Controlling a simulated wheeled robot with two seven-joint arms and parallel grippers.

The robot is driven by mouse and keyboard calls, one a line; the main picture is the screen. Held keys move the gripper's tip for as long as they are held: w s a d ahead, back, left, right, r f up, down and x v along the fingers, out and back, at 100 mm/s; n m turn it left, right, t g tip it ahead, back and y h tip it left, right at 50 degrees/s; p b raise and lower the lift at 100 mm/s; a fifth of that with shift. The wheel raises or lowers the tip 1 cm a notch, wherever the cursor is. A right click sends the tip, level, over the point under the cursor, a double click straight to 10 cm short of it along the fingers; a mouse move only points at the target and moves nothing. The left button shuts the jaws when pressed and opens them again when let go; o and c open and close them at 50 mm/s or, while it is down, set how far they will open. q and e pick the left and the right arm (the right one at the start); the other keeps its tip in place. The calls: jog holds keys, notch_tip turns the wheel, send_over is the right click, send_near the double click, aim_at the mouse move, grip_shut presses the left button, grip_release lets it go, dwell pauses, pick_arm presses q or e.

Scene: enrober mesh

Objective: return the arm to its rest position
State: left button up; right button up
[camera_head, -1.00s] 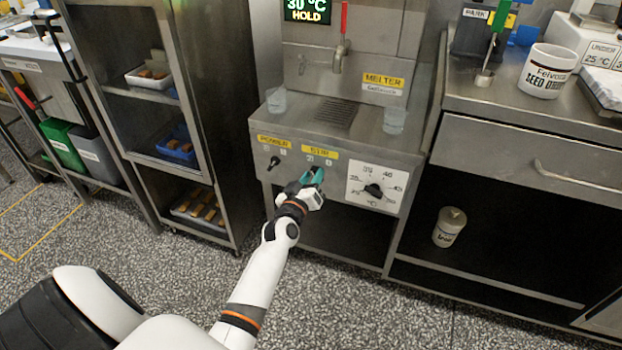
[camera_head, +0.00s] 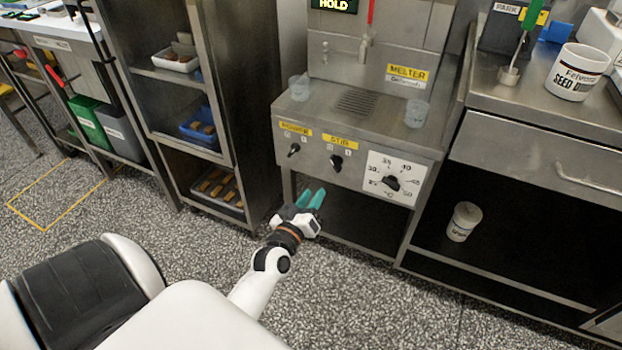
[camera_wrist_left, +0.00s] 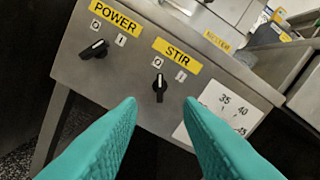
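My left gripper (camera_head: 312,198) is below and in front of the melter's (camera_head: 350,135) control panel in the head view, apart from it. Its two teal fingers stand apart with nothing between them, as the left wrist view (camera_wrist_left: 160,108) also shows. The POWER knob (camera_head: 294,149) and the STIR knob (camera_head: 336,162) are on the panel. In the left wrist view the POWER knob (camera_wrist_left: 94,49) is tilted and the STIR knob (camera_wrist_left: 159,88) is near upright. The temperature dial (camera_head: 391,183) is right of them. My right gripper is in neither view.
Clear cups (camera_head: 299,87) stand on the melter ledge at both sides of a drain grate. An open rack (camera_head: 215,125) with trays stands left. A steel counter (camera_head: 530,110) with a white tub (camera_head: 577,72) stands right. A lidded pot (camera_head: 463,222) sits on the lower shelf. The speckled floor in front is clear.

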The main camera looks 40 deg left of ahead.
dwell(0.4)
